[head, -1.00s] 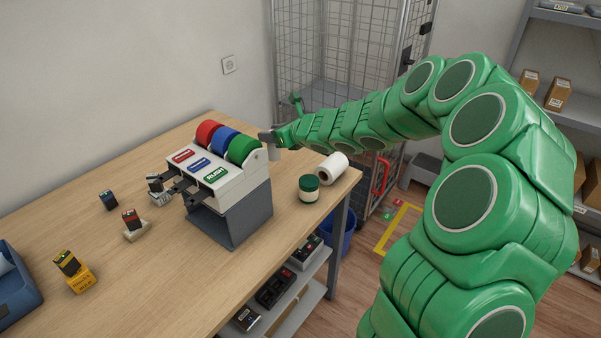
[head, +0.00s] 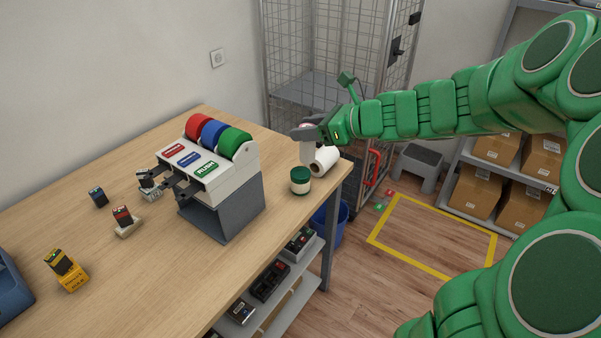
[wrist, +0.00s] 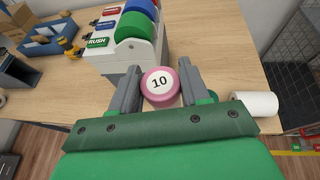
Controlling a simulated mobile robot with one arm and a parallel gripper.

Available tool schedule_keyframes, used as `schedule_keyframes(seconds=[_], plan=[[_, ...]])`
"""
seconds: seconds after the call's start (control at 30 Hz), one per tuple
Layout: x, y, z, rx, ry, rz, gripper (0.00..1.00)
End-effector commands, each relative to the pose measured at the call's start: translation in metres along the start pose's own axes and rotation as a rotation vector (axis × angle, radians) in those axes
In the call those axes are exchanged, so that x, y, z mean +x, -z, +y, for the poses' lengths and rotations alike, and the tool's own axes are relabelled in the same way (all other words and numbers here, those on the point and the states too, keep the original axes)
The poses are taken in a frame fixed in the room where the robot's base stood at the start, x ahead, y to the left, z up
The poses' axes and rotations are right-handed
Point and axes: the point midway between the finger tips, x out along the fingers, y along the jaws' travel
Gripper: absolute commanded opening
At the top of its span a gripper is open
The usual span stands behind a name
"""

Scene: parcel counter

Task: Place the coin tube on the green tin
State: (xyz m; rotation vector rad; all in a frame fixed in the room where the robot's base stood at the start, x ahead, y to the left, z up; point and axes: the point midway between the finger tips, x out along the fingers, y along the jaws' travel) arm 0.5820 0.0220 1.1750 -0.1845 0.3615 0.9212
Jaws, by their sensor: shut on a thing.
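The coin tube shows in the wrist view as a pink round end marked 10 (wrist: 160,83) between the two fingers. My gripper (wrist: 160,88) is shut on it. In the head view my gripper (head: 306,133) is over the table's right end, with the pale tube (head: 307,153) hanging upright below the fingers. The green tin (head: 300,181), a small jar with a dark green lid and a pale band, stands near the table edge, just in front of and below the tube. In the wrist view a bit of green beside the right finger may be its lid; most is hidden.
A white roll (head: 325,160) lies right beside the tin. The label dispenser (head: 222,190) with red, blue and green rolls stands left of it. Stamps (head: 124,220) and a blue tray (head: 10,285) are farther left. A wire cage (head: 335,80) stands behind the table.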

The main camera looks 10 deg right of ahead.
Motion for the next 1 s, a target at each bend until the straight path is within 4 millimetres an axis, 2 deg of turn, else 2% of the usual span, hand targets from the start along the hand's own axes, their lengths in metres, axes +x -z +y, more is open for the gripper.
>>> schedule_keyframes(seconds=[0.13,0.33,1.0], plan=[[-0.014,0.007,0.011,-0.005,-0.011,0.001,0.05],[-0.015,0.011,0.012,-0.008,-0.018,0.0,0.05],[0.045,0.026,-0.052,-0.008,-0.018,0.001,0.05]])
